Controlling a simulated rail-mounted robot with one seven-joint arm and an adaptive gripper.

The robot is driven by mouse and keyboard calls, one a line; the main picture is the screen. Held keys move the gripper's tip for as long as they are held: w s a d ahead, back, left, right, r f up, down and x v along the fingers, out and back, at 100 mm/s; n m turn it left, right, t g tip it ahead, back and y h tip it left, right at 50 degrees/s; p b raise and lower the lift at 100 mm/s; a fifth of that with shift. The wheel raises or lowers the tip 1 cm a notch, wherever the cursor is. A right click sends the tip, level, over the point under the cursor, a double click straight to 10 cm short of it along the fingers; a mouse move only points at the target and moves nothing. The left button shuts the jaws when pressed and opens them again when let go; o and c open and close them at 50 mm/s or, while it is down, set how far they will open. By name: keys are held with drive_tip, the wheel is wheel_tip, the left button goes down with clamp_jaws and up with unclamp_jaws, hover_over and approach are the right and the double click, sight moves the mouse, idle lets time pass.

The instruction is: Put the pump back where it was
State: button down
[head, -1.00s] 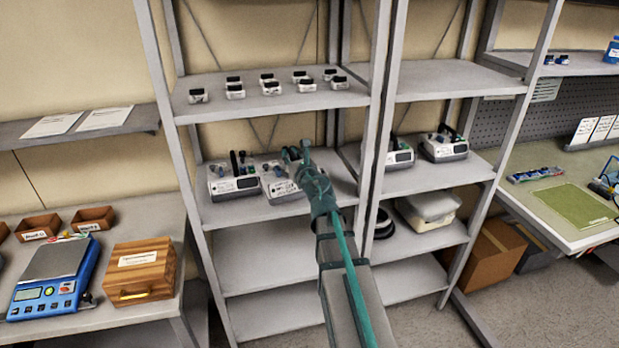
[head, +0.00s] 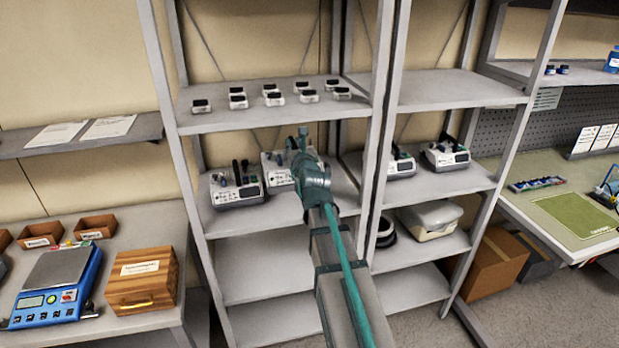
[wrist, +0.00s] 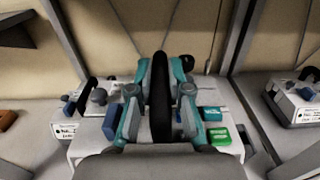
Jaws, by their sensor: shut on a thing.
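My gripper (head: 303,150) is in the middle bay of the rack, at the second shelf down. In the wrist view my gripper (wrist: 160,105) is shut on the upright black handle of a white pump, one finger on each side. The pump (head: 276,172) has blue and green parts on top and also shows in the wrist view (wrist: 88,150). My gripper and arm hide its right part. Another white pump (head: 237,187) stands close to its left on the shelf (head: 235,217). I cannot tell whether the held pump's base touches the shelf.
Two more pumps, one (head: 400,163) and another (head: 446,154), stand in the right bay beyond the rack post (head: 382,120). Several small devices (head: 271,98) sit on the shelf above. The shelf below (head: 250,255) is empty.

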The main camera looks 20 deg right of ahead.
drive_tip(key=w+d+f+b, duration=0.1)
drive_tip(key=w, duration=0.1)
drive_tip(key=w+d+f+b, duration=0.1)
drive_tip(key=w+d, duration=0.1)
drive_tip(key=w+d+f+b, duration=0.1)
drive_tip(key=w+d, duration=0.1)
drive_tip(key=shift+d+f, duration=0.25)
drive_tip(key=shift+f, duration=0.05)
drive_tip(key=w+d+f+b, duration=0.3)
drive_tip(key=d+f+b, duration=0.1)
drive_tip(key=f, duration=0.5)
drive_tip(key=shift+w+b, duration=0.3)
drive_tip(key=shift+b, duration=0.4)
drive_tip(key=c, duration=1.1)
unclamp_jaws()
drive_tip(key=shift+a, duration=0.1)
drive_tip(key=shift+s, duration=0.1)
drive_tip(key=s, duration=0.4)
drive_tip(key=s+a, duration=0.1)
drive_tip(key=s, duration=0.2)
drive_tip(key=s+a, duration=0.1)
drive_tip(key=s, duration=0.3)
drive_tip(key=shift+s+b, duration=0.35)
